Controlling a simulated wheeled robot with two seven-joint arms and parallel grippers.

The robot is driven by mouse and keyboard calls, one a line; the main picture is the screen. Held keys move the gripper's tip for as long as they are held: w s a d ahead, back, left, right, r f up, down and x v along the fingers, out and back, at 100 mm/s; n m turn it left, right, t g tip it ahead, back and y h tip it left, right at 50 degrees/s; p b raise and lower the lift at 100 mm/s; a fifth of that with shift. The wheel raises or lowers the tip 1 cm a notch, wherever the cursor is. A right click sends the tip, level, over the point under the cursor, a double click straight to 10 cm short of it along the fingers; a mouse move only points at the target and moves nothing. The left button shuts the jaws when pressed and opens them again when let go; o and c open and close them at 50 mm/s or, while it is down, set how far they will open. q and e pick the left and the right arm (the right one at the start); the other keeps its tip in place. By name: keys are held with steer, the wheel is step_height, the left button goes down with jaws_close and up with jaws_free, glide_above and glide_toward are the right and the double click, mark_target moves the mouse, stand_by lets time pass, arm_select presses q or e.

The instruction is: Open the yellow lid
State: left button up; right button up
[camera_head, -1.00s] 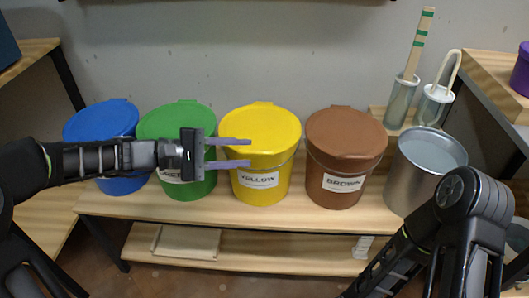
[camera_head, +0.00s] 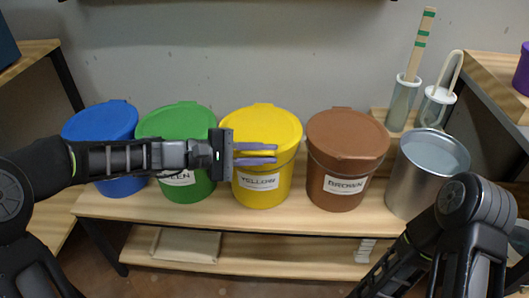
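The yellow bucket (camera_head: 262,192) stands on the bench, labelled YELLOW, with its yellow lid (camera_head: 262,122) lying flat and closed on top. My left gripper (camera_head: 277,153) reaches in from the left. Its two purple fingers lie across the front of the yellow bucket at the lid's front edge, one above the other. A narrow gap shows yellow between them; whether they press on the lid's front lip cannot be told. The fingers hide part of the front rim. My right arm (camera_head: 474,205) shows at the lower right, with its gripper out of view.
Closed green (camera_head: 178,122) and blue (camera_head: 100,122) buckets stand to the left, partly behind my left arm. A closed brown bucket (camera_head: 340,180) and an open metal pail (camera_head: 416,184) stand to the right. Containers with tools (camera_head: 403,100) stand behind the pail.

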arm_select(q)
jaws_close()
steer(key=shift+w+r, duration=0.1)
steer(key=shift+r, duration=0.05)
stand_by(0.8)
